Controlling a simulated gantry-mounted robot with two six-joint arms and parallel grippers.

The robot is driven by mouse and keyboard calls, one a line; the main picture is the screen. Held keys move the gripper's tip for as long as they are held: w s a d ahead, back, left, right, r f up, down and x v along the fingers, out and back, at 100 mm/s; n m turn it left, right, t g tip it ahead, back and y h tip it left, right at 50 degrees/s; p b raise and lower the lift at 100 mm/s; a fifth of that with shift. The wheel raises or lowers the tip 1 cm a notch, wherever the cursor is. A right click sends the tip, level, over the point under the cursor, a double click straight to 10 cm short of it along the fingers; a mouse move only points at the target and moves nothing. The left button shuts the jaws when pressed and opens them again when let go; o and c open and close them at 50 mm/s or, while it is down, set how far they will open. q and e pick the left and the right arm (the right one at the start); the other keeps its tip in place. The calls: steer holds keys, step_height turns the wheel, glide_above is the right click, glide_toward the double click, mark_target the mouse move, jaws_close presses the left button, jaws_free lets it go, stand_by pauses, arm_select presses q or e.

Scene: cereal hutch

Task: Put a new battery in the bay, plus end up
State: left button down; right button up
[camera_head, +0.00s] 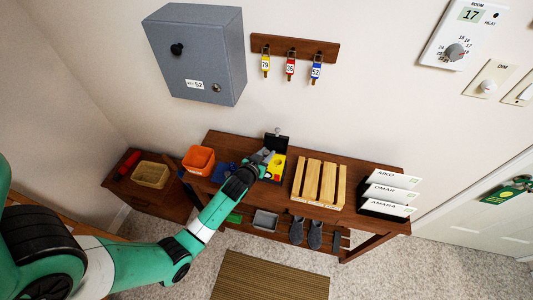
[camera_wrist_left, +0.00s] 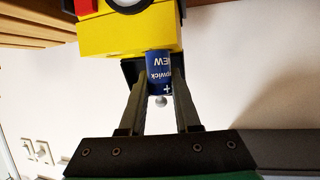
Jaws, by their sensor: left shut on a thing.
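The yellow device (camera_head: 277,168) stands on the wooden table in the head view, partly hidden by my left arm. In the left wrist view the yellow device (camera_wrist_left: 125,35) fills the top, with a red part and a dark round part. My left gripper (camera_wrist_left: 160,72) is shut on a blue battery (camera_wrist_left: 158,72) marked "NEW". Its plus mark and metal nub face my palm, away from the device. The other end meets the device's edge; I cannot tell how deep it sits in the bay. My left gripper (camera_head: 264,157) also shows in the head view. My right gripper is out of view.
An orange bin (camera_head: 198,159) stands left on the table (camera_head: 218,138). A slatted wooden rack (camera_head: 318,183) and a name-card holder (camera_head: 386,197) stand to the right. A grey cabinet (camera_head: 200,52) and a key rack (camera_head: 295,47) hang above.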

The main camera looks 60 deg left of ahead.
arm_select(q)
steer(key=shift+f, duration=0.25)
stand_by(0.3)
steer(key=shift+f+b, duration=0.3)
steer(key=shift+b, duration=0.15)
steer(key=shift+f, duration=0.2)
steer(key=shift+f+b, duration=0.2)
steer(key=shift+b, duration=0.2)
stand_by(0.3)
steer(key=c, duration=0.5)
jaws_free()
steer(key=shift+f, duration=0.1)
steer(key=shift+c, duration=0.2)
steer(key=shift+o, duration=0.2)
steer(key=shift+o, duration=1.4)
